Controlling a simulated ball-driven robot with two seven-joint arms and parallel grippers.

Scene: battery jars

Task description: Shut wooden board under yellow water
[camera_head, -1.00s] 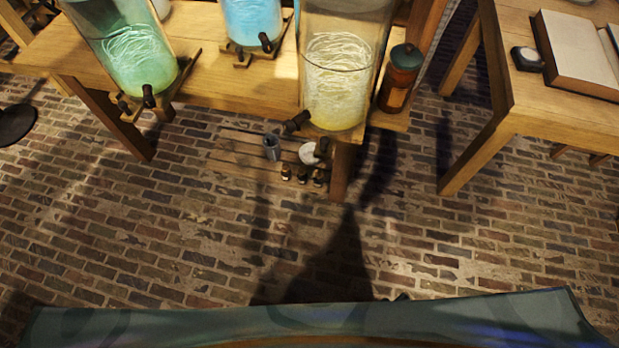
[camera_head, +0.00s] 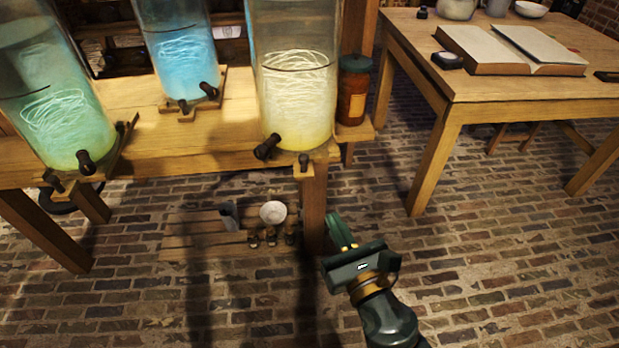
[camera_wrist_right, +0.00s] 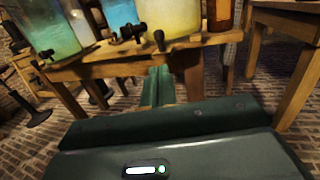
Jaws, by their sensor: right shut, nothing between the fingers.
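The jar of yellow water (camera_head: 297,90) stands on the wooden table, with a dark tap (camera_head: 267,146) low on its front. Under it a thin wooden board (camera_head: 322,154) juts out past the table's front edge, with a dark knob (camera_head: 303,161) at its front. My right gripper (camera_head: 340,230) is shut and empty, below and in front of the board, beside the table leg. In the right wrist view, its green fingers (camera_wrist_right: 158,84) point toward the table edge below the knob (camera_wrist_right: 159,40). My left gripper is not in view.
A jar of blue water (camera_head: 180,60) and a jar of green water (camera_head: 60,115) stand to the left on their own boards. A reddish bottle (camera_head: 352,95) is right of the yellow jar. A second table (camera_head: 480,95) holds an open book. Brick floor lies in front.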

